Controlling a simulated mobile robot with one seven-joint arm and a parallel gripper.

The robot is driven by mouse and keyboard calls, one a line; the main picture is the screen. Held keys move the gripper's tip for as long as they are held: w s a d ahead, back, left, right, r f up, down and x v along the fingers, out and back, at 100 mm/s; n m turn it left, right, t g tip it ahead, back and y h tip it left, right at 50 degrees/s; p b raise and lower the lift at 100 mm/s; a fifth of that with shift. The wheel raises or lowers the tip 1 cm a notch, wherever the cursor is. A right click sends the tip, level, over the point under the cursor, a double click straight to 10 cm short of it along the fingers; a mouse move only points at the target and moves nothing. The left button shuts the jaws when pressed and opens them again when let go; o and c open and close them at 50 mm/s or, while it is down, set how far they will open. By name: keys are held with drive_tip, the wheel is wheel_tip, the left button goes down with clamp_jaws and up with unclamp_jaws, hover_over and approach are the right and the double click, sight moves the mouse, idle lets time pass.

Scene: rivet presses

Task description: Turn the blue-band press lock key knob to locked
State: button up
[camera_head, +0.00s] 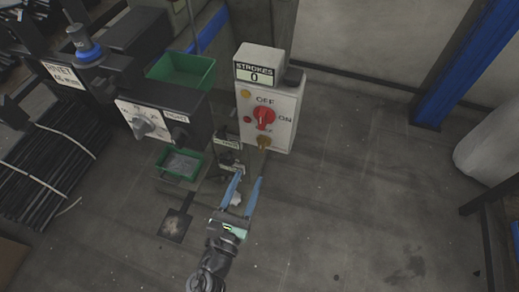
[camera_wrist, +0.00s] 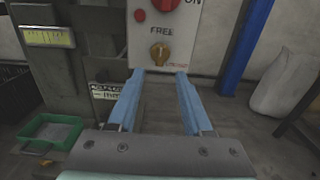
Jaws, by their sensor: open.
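The lock key knob (camera_head: 264,142) is a small brass-coloured knob low on the white control box (camera_head: 284,128). In the wrist view the lock key knob (camera_wrist: 160,53) sits under the word FREE and looks upright, its slot or handle roughly vertical. No "locked" label is readable. The press with the blue band (camera_head: 85,50) stands at the left in the head view. My gripper (camera_head: 247,180) has its two blue fingers spread and empty, in front of and below the knob. In the wrist view my gripper (camera_wrist: 160,74) has fingertips either side of the knob's line, apart from it.
A red ON/OFF switch (camera_head: 264,117) sits just above the knob, under a STROKES display (camera_head: 258,74). Green trays (camera_head: 182,70) and (camera_head: 180,164) stand by the press. Floor to the right is clear up to a blue post (camera_head: 462,70).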

sight(260, 148)
drive_tip(key=b+x, duration=0.2)
drive_tip(key=x, duration=0.8)
drive_tip(key=shift+c, duration=0.2)
clamp_jaws()
